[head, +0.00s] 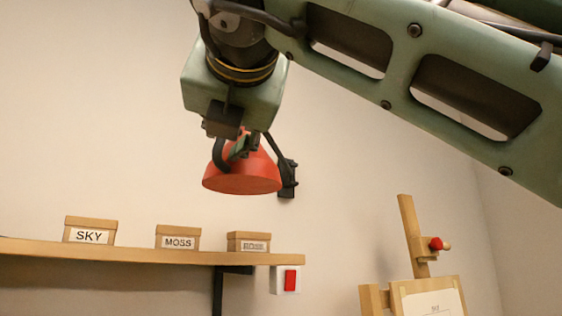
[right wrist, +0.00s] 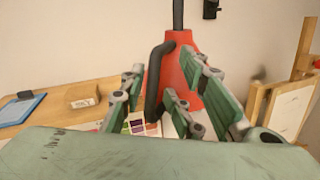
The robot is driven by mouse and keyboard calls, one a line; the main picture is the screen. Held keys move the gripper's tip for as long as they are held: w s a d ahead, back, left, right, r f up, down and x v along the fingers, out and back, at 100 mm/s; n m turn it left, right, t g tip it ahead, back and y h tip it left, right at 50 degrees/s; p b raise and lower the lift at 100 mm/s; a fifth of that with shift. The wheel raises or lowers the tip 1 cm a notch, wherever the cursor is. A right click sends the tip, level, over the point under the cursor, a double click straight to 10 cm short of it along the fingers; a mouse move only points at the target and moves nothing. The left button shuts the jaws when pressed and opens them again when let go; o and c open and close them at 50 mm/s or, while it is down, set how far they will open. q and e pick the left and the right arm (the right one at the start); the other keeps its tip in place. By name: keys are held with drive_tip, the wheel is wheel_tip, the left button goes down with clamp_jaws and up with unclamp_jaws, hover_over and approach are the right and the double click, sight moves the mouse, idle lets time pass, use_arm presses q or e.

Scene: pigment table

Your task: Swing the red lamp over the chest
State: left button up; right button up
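The red lamp (head: 243,181) hangs in front of the wall in the head view, its wide rim facing down. It is close ahead in the right wrist view (right wrist: 180,72), with a dark curved handle (right wrist: 157,75) on its near side and a dark rod above. My right gripper (head: 240,148) is at the lamp's near side. In the right wrist view its green fingers (right wrist: 160,88) are spread, with the handle between them and a gap beside it. The chest cannot be made out in either view. My left gripper is not in view.
A wooden shelf (head: 130,252) holds boxes labelled SKY (head: 90,231) and MOSS (head: 178,238) and a third box (head: 248,242). A red switch (head: 290,280) is at its right end. A dark wall bracket (head: 287,178) is behind the lamp. An easel (head: 408,230) stands right.

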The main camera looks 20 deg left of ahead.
drive_tip(key=v, duration=1.1)
drive_tip(key=shift+d, duration=0.15)
